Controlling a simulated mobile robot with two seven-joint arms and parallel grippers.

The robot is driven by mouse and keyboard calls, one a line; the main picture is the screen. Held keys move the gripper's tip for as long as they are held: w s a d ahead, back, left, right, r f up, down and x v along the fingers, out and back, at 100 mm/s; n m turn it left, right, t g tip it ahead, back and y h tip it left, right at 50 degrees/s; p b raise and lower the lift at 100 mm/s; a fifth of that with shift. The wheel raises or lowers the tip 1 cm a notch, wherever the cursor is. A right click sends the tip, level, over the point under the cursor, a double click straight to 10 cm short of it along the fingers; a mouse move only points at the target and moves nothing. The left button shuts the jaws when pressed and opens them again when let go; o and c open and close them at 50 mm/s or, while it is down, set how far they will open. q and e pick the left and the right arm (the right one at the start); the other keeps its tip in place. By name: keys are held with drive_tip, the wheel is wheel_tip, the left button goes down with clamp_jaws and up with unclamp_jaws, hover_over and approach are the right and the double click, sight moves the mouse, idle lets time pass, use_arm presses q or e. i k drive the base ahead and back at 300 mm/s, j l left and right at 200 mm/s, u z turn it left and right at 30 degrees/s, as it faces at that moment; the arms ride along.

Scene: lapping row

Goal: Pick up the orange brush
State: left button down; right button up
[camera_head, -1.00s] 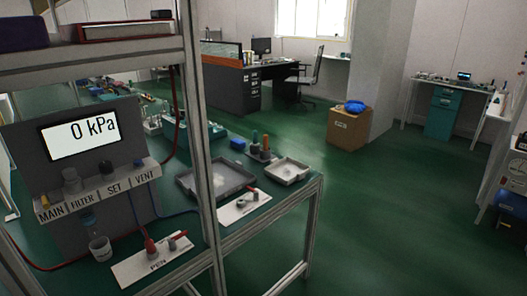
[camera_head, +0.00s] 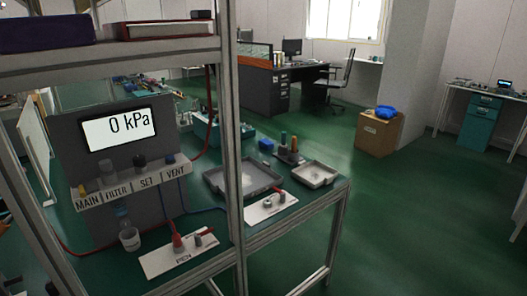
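I cannot make out a clear orange brush in this view. A small holder (camera_head: 290,156) on the green bench (camera_head: 215,264) carries upright tools. One has an orange-brown handle (camera_head: 283,138) and one a dark teal handle (camera_head: 294,145); they are too small to tell what they are. Neither of my grippers is in view.
A pressure panel (camera_head: 77,152) reading 0 kPa and a metal frame post (camera_head: 231,130) stand in front. Two grey trays (camera_head: 222,191) (camera_head: 314,184) and white plates (camera_head: 172,264) (camera_head: 254,219) lie on the bench. A cardboard box (camera_head: 377,134) stands on the floor; green floor is free at right.

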sight(294, 139)
drive_tip(key=i+l+u, duration=0.1)
drive_tip(key=u, duration=0.3)
drive_tip(key=l+u, duration=0.25)
drive_tip(key=u, duration=0.2)
drive_tip(key=l+u, duration=0.25)
drive_tip(key=u, duration=0.15)
drive_tip(key=l+u, duration=0.3)
drive_tip(key=l, duration=0.2)
drive_tip(key=l+u, duration=0.25)
drive_tip(key=l, duration=0.25)
drive_tip(key=k+l+u, duration=0.1)
drive_tip(key=l, duration=0.25)
drive_tip(key=k+l+u, duration=0.1)
drive_tip(key=l, duration=0.25)
drive_tip(key=k+l+u, duration=0.1)
drive_tip(key=l, duration=0.25)
drive_tip(key=k+l, duration=0.1)
drive_tip(key=l, duration=0.25)
drive_tip(key=k+l, duration=0.15)
drive_tip(key=l, duration=0.15)
drive_tip(key=k+l, duration=0.1)
drive_tip(key=l, duration=0.25)
